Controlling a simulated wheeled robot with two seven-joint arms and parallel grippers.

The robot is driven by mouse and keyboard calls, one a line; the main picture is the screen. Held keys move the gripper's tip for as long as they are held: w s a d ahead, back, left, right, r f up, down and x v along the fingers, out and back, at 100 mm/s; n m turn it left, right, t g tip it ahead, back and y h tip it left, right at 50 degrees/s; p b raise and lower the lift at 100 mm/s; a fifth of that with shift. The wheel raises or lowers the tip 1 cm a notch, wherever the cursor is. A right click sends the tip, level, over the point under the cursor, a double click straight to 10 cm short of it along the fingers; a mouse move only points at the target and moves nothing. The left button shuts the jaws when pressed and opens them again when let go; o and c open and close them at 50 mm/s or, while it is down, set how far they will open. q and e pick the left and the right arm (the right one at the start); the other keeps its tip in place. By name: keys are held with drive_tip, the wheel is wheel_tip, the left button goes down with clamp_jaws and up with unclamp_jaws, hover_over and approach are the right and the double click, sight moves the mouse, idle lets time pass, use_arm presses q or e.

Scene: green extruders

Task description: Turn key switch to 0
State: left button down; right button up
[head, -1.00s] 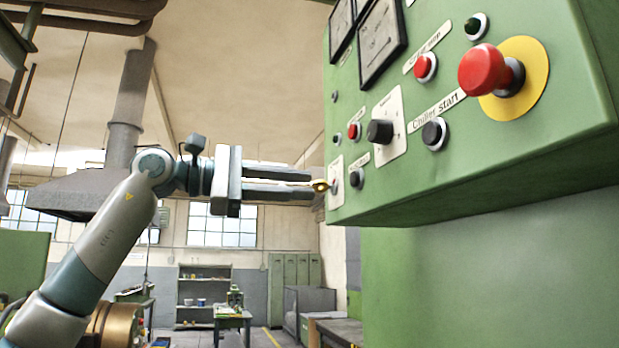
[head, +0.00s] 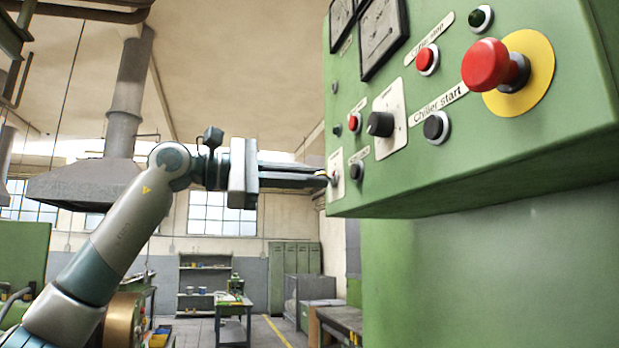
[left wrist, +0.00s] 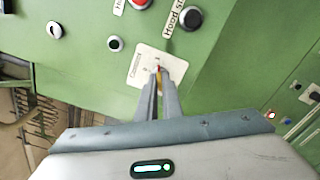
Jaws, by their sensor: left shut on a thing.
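The key switch sits on a white plate (head: 335,175) at the lower left corner of the green control panel. The plate also shows in the left wrist view (left wrist: 150,62). My left gripper (head: 325,180) reaches in from the left with its fingers at the plate. In the left wrist view its fingers (left wrist: 159,75) are close together around the key (left wrist: 158,80), a small brass-coloured piece largely hidden between them. Its turned position and the plate's marks are too small to read. My right gripper is not in view.
Near the fingers on the green panel (head: 450,180) are a black button (head: 356,170), a red button (head: 354,123) and a black knob (head: 380,124). A large red emergency button (head: 487,66) stands out at the right. The space below the panel's left edge is open.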

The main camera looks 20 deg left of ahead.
use_arm(q)
drive_tip(key=shift+n, duration=0.5)
drive_tip(key=n, duration=1.1)
drive_tip(key=shift+b, duration=0.3)
drive_tip(key=c, duration=1.9)
unclamp_jaws()
drive_tip(key=shift+a, duration=0.1)
